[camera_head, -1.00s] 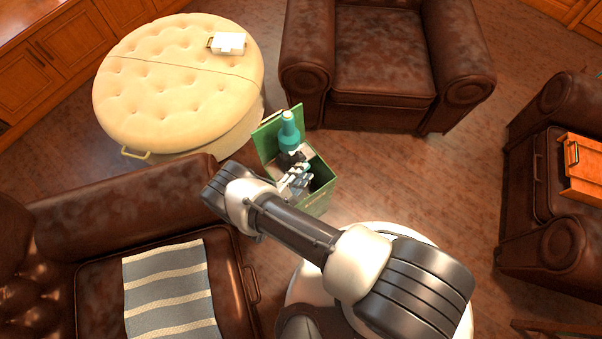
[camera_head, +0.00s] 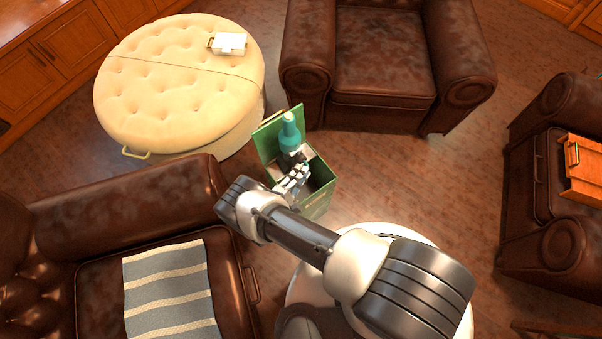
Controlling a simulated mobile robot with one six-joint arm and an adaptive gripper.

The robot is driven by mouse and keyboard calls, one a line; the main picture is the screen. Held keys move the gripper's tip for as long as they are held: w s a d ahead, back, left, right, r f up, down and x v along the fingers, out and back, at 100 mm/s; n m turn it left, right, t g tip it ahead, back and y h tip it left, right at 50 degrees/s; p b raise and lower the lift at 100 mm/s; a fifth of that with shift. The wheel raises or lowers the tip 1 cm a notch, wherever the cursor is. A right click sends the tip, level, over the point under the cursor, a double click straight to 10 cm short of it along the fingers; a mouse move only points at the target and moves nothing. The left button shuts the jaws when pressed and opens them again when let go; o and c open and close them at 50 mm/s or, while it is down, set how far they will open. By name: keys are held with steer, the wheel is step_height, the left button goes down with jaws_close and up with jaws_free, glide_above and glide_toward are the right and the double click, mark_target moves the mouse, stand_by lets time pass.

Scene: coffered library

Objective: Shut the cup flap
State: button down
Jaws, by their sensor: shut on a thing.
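A green box (camera_head: 319,200) stands on the floor in the middle of the view. Its green flap (camera_head: 265,141) stands up, open, at the box's left and back side, and the dark inside shows. A teal bottle-shaped thing (camera_head: 290,134) stands upright in front of the flap, over the box. My gripper (camera_head: 294,164) is over the box opening, at the foot of the teal thing, and seems shut on it; the contact is small and partly hidden. No separate cup can be made out.
A brown leather sofa (camera_head: 130,200) with a striped throw (camera_head: 170,290) lies left of the box. A round cream ottoman (camera_head: 180,85) and a leather armchair (camera_head: 385,60) stand behind. Open wooden floor (camera_head: 420,180) lies to the right.

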steer(key=shift+f, duration=0.35)
steer(key=c, duration=1.7)
jaws_free()
steer(key=shift+w+r, duration=0.1)
steer(key=v, duration=1.2)
steer(key=shift+a, duration=0.1)
